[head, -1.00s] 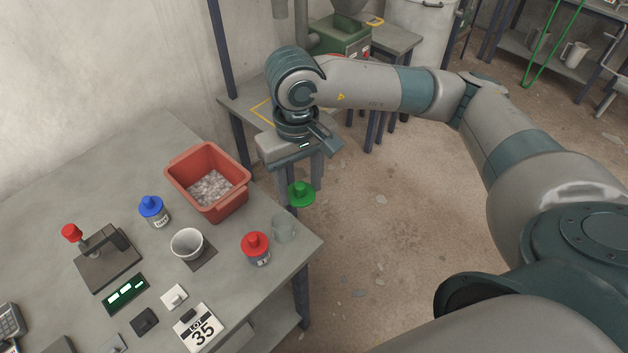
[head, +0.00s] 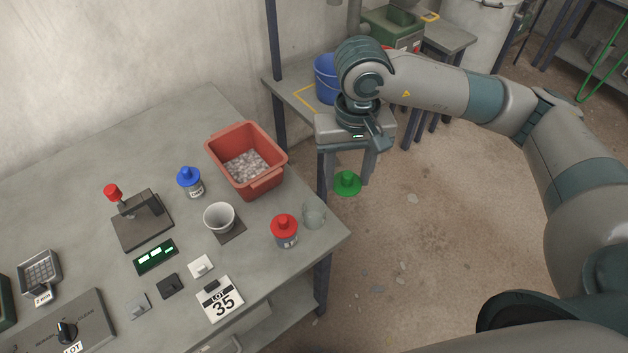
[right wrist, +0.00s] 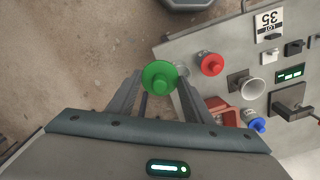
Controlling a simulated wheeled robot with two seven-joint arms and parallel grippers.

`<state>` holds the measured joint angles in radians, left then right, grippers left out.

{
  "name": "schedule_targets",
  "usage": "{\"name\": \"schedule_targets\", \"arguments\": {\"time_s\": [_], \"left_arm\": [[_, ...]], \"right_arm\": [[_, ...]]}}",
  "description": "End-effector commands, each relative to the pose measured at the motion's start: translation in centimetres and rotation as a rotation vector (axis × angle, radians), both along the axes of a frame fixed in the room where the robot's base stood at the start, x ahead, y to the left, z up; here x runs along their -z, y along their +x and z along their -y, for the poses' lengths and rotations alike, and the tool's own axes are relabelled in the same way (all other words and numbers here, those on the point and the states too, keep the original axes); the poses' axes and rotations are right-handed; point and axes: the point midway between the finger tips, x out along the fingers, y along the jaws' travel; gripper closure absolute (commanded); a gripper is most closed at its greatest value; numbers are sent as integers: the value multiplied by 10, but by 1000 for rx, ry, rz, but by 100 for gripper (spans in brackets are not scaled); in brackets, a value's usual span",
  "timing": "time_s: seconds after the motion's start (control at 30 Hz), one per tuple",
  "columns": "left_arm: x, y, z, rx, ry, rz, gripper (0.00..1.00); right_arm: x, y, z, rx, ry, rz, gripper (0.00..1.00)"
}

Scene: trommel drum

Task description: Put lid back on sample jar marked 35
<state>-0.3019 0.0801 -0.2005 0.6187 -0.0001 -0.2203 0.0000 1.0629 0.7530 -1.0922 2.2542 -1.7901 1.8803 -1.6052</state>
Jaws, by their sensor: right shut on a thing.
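My right gripper (head: 347,174) is shut on a green lid (head: 347,185) with a knob and wide rim. It holds the lid in the air beyond the table's right corner; the lid also shows between the fingers in the right wrist view (right wrist: 160,78). A clear, open jar (head: 315,216) without a lid stands near that corner, below and left of the lid in the head view. Its label cannot be read. A white card marked LOT 35 (head: 221,302) lies near the table's front edge. My left gripper is not in view.
A red-lidded jar (head: 285,232) stands close beside the clear jar. A blue-lidded jar (head: 190,182), a red bin of pale chips (head: 272,184), a white cup (head: 219,218) and a stand with a red knob (head: 142,222) are farther left. Open floor lies right of the table.

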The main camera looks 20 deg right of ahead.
Motion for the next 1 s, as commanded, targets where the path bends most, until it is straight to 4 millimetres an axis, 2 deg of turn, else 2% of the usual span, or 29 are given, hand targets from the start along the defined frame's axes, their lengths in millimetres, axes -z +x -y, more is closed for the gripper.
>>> {"name": "schedule_targets", "arguments": {"time_s": [0.27,1.0], "left_arm": [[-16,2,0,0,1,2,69],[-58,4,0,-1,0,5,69]], "right_arm": [[4,10,-10,439,7,-7,75],[34,33,-39,1877,6,-22,75]]}}
